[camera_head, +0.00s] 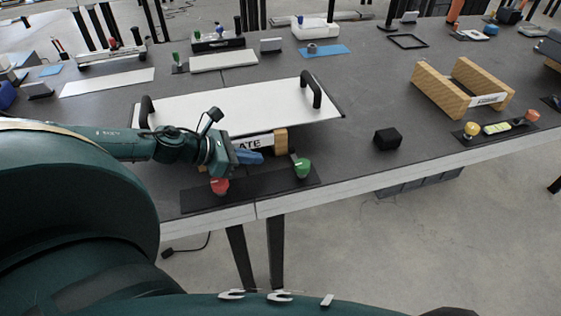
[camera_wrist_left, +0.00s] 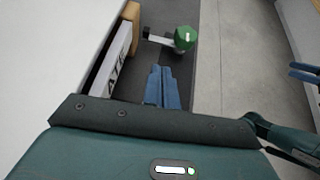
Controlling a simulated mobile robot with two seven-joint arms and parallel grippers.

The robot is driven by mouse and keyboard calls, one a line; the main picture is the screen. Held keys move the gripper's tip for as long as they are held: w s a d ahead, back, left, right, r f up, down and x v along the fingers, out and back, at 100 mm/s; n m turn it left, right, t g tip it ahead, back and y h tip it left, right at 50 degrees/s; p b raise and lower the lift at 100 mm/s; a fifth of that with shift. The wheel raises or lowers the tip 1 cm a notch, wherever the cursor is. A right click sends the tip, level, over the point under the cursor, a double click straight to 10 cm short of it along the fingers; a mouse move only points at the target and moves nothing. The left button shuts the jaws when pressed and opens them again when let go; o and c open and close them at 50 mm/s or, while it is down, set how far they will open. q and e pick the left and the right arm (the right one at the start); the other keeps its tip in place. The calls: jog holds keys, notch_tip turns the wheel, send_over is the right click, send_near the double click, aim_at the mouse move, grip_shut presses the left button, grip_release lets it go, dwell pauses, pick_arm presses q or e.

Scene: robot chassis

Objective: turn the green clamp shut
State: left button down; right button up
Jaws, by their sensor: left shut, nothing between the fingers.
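The green clamp (camera_head: 302,167) stands on a dark base strip (camera_head: 250,193) near the table's front edge. In the left wrist view the green clamp (camera_wrist_left: 184,39) shows its green knob and a metal arm that points left toward the wooden block. My left gripper (camera_head: 262,157) is shut and empty, its blue fingers a short way left of the clamp and apart from it. The fingers also show in the left wrist view (camera_wrist_left: 161,72), just below the clamp. A red clamp (camera_head: 219,186) stands on the same strip, below my left gripper.
A white plate (camera_head: 230,108) with two black handles lies behind the clamps, above a wooden block (camera_head: 280,141) and a lettered white strip (camera_head: 256,142). A black cube (camera_head: 387,139) sits to the right. A wooden fixture (camera_head: 437,90) stands farther right.

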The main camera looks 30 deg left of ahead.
aim_at(281, 168)
pick_arm(q)
jog(key=shift+w+d+f, duration=0.2)
jog(key=shift+w+f, duration=0.05)
jog(key=shift+w, duration=0.2)
jog(key=shift+w+d, duration=0.1)
jog(key=shift+w, duration=0.1)
jog(key=shift+p+x, duration=0.4)
jog(key=shift+x, duration=0.5)
jog(key=p+x, duration=0.1)
jog(key=x, duration=0.3)
jog(key=shift+p, duration=0.3)
jog(key=shift+w+d+f, duration=0.35)
jog(key=shift+w+f, duration=0.05)
jog(key=shift+f, duration=0.05)
pick_arm(e)
jog(key=shift+r, duration=0.65)
jog(key=shift+d+n, duration=0.1)
jog(key=shift+n, duration=0.2)
